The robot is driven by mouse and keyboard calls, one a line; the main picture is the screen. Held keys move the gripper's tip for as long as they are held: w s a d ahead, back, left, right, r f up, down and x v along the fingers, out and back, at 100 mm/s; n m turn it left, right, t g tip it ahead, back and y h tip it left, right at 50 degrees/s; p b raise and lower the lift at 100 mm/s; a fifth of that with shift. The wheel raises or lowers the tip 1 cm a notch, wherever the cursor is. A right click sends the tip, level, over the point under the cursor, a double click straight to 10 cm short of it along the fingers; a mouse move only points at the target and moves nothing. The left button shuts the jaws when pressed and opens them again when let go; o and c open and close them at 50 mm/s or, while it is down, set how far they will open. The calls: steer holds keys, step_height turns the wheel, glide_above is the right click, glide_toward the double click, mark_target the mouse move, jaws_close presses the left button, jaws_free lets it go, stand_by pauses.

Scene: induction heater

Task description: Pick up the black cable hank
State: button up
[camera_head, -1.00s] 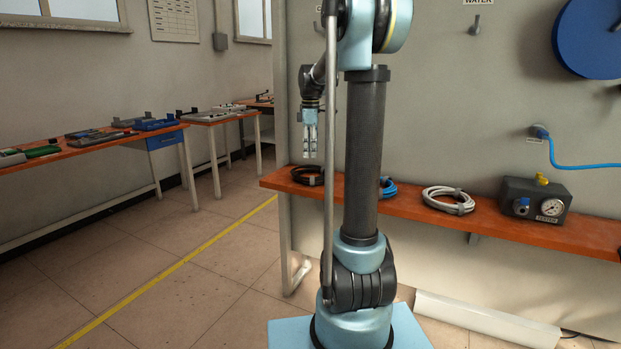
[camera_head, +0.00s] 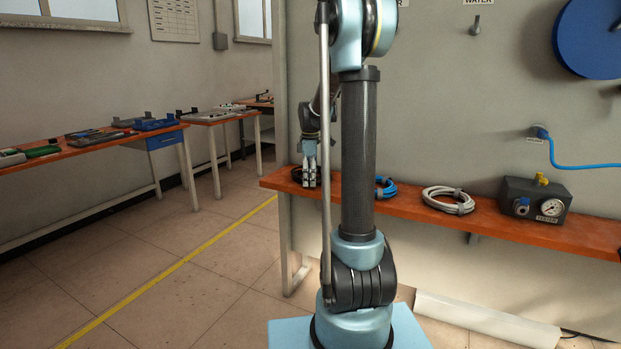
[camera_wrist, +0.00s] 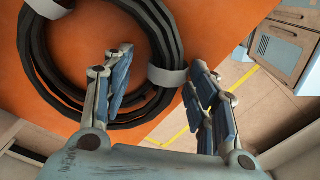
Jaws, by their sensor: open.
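The black cable hank (camera_wrist: 163,40) lies coiled on the orange shelf, tied with pale bands, and fills the upper left of the wrist view. In the head view only a bit of the hank (camera_head: 297,174) shows behind my gripper (camera_head: 309,183). My gripper's fingers are open in the wrist view (camera_wrist: 160,90). The left finger overlaps the inside of the coil and the right finger is outside its right side. A banded part of the coil's right side lies between them. I cannot tell how far the fingertips are above the shelf.
The orange shelf (camera_head: 480,226) also holds a blue hank (camera_head: 386,188), a white hank (camera_head: 447,200) and a tester box (camera_head: 536,199) further right. The wall panel stands close behind it. The shelf's edge is near the right finger.

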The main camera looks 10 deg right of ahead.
steer(key=shift+f, duration=0.2)
jaws_close()
steer(key=shift+r, duration=0.1)
